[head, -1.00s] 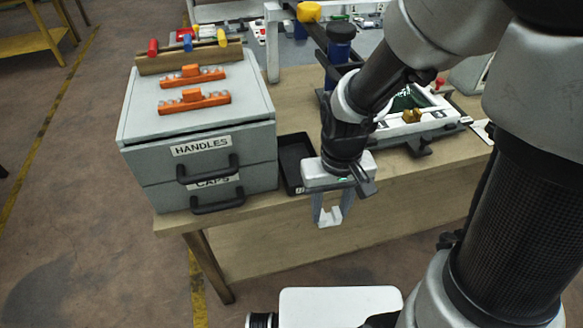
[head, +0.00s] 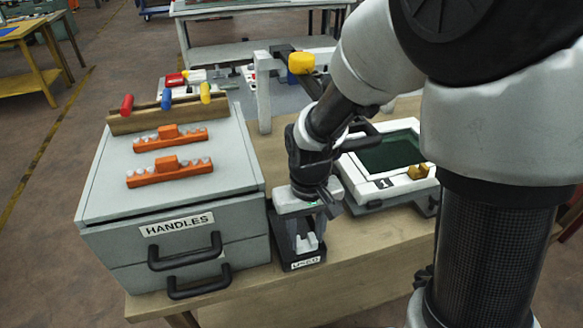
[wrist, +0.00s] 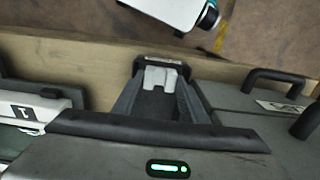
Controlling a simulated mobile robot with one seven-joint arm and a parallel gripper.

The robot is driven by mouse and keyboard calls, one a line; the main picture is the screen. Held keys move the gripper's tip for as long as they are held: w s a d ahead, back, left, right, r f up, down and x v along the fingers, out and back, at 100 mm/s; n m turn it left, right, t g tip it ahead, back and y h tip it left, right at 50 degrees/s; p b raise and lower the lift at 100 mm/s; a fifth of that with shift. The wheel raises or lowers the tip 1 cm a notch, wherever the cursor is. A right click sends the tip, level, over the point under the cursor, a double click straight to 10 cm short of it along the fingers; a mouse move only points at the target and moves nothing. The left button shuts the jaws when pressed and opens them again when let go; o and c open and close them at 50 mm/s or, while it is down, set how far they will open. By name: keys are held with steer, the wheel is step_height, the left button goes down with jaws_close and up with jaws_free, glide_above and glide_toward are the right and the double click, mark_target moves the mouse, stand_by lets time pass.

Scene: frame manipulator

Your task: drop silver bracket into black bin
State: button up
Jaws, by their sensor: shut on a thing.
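The silver bracket (head: 308,243) is a small pale U-shaped piece between the fingertips of my gripper (head: 305,238). My gripper is shut on it. In the wrist view the bracket (wrist: 161,79) shows between the two fingers (wrist: 160,96). The black bin (head: 302,265) is a small dark tray with a white label on its front, at the table's front edge to the right of the grey drawers. The bracket is over the bin in both views; its exact height above the floor of the bin is hard to tell. My gripper hides much of the bin.
The grey drawer unit (head: 180,225), labelled HANDLES, stands close on the left, with orange parts (head: 170,172) on top. A white frame fixture (head: 385,155) is on the right. Bare wooden table (head: 350,255) lies right of the bin.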

steer(key=w+a+f, duration=0.1)
steer(key=w, duration=0.1)
steer(key=w+f, duration=0.1)
steer(key=w, duration=0.2)
steer(key=w+a+f, duration=0.1)
steer(key=w, duration=0.1)
steer(key=shift+w+a+f, duration=0.3)
steer(key=shift+w, duration=0.1)
steer(key=shift+f+b, duration=0.45)
steer(key=shift+f, duration=0.15)
steer(key=o, duration=1.1)
steer(key=shift+c, duration=0.2)
steer(key=shift+r, duration=0.1)
